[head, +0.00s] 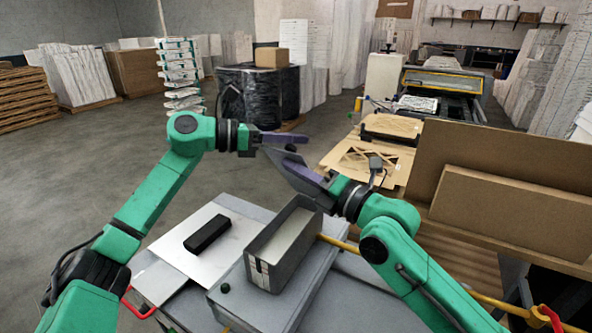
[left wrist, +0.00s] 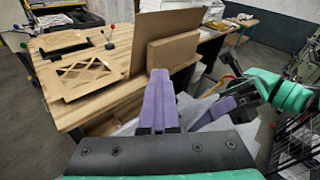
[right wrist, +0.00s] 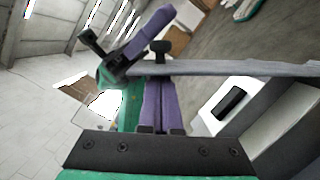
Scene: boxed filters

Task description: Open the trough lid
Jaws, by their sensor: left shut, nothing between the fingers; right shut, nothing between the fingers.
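The grey trough (head: 262,274) stands on a grey work surface with its top uncovered and a pale interior showing. Its lid looks raised: a thin grey panel (right wrist: 240,68) with a black knob (right wrist: 160,48) crosses the right wrist view. My right gripper (head: 287,168) is shut and empty close against this panel, partly covering it in the head view; contact is unclear. My left gripper (head: 303,138) is shut and empty, just above and beyond the panel. Both pairs of purple fingers also show in the left wrist view, the left ones upright (left wrist: 160,80).
A black block (head: 207,234) lies on a pale plate (head: 173,247) left of the trough. A yellow bar (head: 340,243) passes right of it. A wooden table with cardboard frames (head: 365,160) and large brown boards (head: 510,205) stands behind right. Open floor lies left.

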